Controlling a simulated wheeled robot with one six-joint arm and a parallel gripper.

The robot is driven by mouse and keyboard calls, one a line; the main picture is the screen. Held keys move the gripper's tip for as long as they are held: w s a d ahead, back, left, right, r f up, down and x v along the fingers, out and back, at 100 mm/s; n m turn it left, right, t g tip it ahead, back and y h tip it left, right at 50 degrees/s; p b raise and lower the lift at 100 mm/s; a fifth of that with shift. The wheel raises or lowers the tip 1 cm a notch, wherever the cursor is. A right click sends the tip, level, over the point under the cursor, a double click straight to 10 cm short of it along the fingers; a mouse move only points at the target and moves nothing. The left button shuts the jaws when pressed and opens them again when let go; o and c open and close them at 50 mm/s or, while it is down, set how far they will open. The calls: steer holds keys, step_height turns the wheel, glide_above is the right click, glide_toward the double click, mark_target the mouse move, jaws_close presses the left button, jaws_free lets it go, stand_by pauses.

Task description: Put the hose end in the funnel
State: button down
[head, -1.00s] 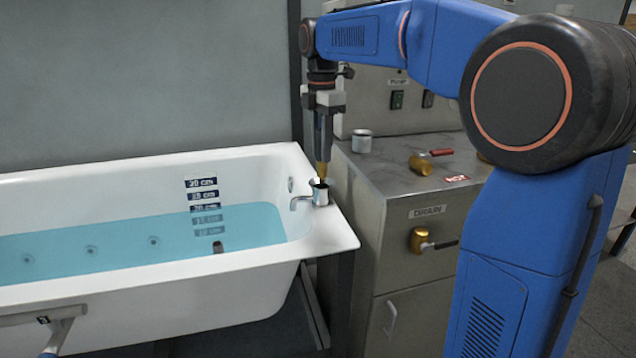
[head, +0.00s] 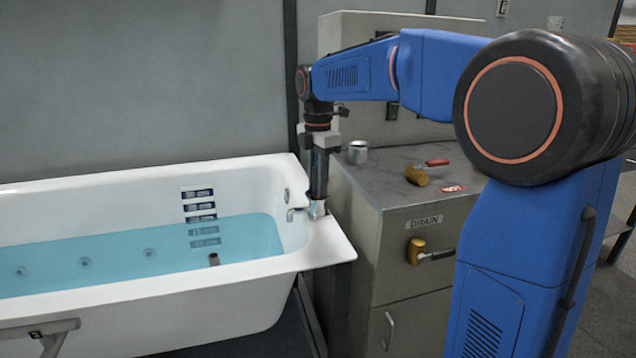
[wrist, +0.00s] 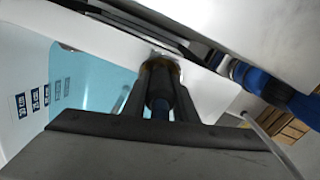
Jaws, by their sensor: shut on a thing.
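In the wrist view my gripper (wrist: 160,90) is shut on the hose end (wrist: 160,66), a brass-coloured ring with a dark body between the fingers. In the head view the fingers and cup hide the hose end, so I cannot tell how deep it sits in the funnel.
The tub holds blue water (head: 130,255) beside a depth scale. Right of it stands a grey cabinet (head: 400,195) with a metal mug (head: 357,152) and a brass valve (head: 416,175) on top. Another brass valve (head: 417,250) is on its front, under a DRAIN label.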

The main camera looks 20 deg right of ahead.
steer(key=c, duration=1.4)
jaws_free()
steer(key=shift+c, duration=0.2)
step_height(320, 180, up, 12)
steer(key=shift+r, duration=0.1)
steer(key=shift+s, duration=0.1)
